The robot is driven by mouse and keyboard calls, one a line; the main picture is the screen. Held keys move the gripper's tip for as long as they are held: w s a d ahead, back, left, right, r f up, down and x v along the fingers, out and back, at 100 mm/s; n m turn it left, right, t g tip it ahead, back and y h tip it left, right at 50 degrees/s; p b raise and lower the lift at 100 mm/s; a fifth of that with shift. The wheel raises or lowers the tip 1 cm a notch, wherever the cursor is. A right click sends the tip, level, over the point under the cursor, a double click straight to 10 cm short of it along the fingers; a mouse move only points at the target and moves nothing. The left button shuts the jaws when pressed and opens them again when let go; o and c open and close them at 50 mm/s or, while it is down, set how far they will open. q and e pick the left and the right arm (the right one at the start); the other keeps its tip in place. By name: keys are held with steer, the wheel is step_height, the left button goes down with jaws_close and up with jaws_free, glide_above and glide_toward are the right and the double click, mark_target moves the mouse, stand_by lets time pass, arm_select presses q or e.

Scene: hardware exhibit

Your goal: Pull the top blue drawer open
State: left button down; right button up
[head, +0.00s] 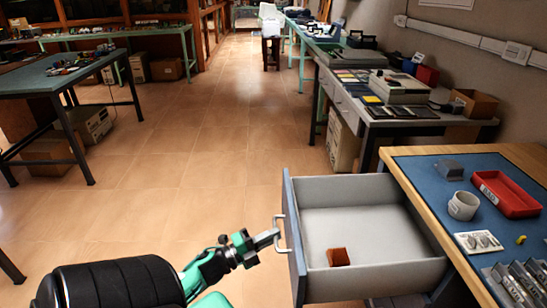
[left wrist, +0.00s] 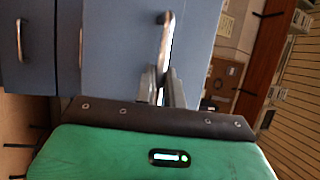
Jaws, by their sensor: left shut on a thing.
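The top blue drawer (head: 293,225) stands pulled well out from under the workbench at the right, and its pale grey inside shows. A small reddish-brown block (head: 338,257) lies in it. My left gripper (head: 268,238) reaches in from the left and is shut on the drawer's metal handle (head: 279,222). In the left wrist view the fingers (left wrist: 162,86) close around one end of the handle (left wrist: 165,45), in front of the blue drawer face (left wrist: 120,50). My right gripper is in neither view.
The wooden-edged workbench (head: 433,219) with a blue mat carries a red tray (head: 507,194), a white cup (head: 463,206) and a grey box (head: 449,170). The tiled floor (head: 190,170) left of the drawer is clear. Other tables stand farther back.

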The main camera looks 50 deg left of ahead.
arm_select(q)
steer(key=c, duration=1.5)
jaws_free()
steer(key=v, duration=1.4)
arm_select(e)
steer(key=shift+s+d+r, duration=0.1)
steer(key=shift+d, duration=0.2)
